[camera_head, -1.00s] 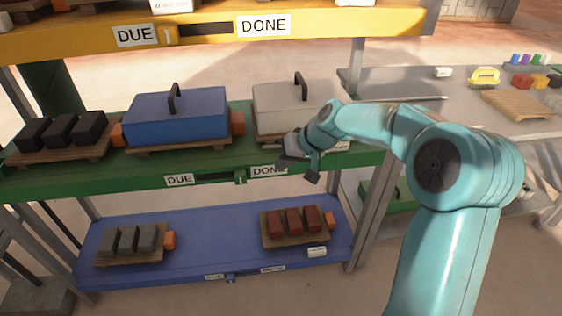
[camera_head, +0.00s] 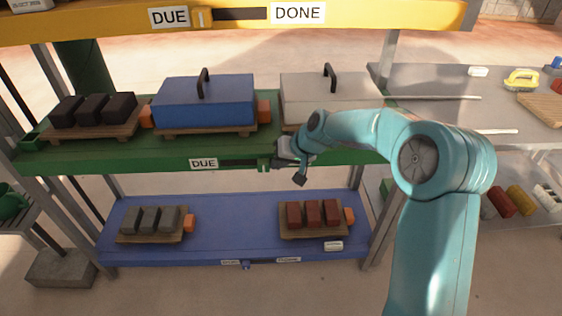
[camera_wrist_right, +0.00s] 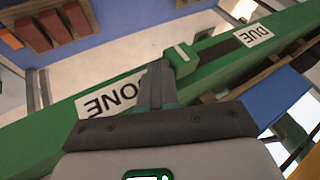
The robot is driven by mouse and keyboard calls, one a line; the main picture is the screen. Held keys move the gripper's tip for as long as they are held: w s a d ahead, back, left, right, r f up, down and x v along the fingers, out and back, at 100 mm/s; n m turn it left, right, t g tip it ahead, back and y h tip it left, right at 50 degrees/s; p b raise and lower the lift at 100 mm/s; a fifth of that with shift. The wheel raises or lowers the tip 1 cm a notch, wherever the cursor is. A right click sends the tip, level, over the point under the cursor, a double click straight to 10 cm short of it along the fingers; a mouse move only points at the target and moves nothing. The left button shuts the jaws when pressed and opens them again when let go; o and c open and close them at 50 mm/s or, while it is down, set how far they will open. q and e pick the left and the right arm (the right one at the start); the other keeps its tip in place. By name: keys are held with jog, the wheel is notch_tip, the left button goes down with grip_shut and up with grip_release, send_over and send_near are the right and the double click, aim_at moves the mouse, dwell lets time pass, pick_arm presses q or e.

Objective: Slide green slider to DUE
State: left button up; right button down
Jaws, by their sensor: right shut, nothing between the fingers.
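The green slider (camera_head: 264,165) sits in the dark slot on the front edge of the green shelf (camera_head: 130,164), at the right end of the slot. The DUE label (camera_head: 203,164) is at the slot's left end. The DONE label is hidden behind my right gripper (camera_head: 289,168) in the head view. In the right wrist view the slider (camera_wrist_right: 182,58) lies just beyond my shut, empty fingers (camera_wrist_right: 156,80), between the DONE label (camera_wrist_right: 110,95) and the slot. I cannot tell whether the fingertips touch it. My left gripper is not in view.
Above is a yellow shelf (camera_head: 100,33) with its own slider; below is a blue shelf (camera_head: 230,215) with grey and red blocks. A blue lidded box (camera_head: 205,103), a pale lidded box (camera_head: 335,92) and black blocks (camera_head: 93,108) stand on the green shelf.

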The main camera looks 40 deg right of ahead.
jog(key=w+a+p, duration=0.1)
jog(key=a, duration=0.1)
jog(key=w+a+p, duration=0.2)
jog(key=a, duration=0.1)
jog(key=w+a+p, duration=0.2)
jog(key=a, duration=0.1)
jog(key=shift+w+a+r, duration=0.1)
jog(key=shift+a+r, duration=0.1)
jog(key=shift+a, duration=0.05)
jog(key=shift+w+a+f, duration=0.15)
jog(key=shift+a, duration=0.15)
jog(key=shift+f, duration=0.1)
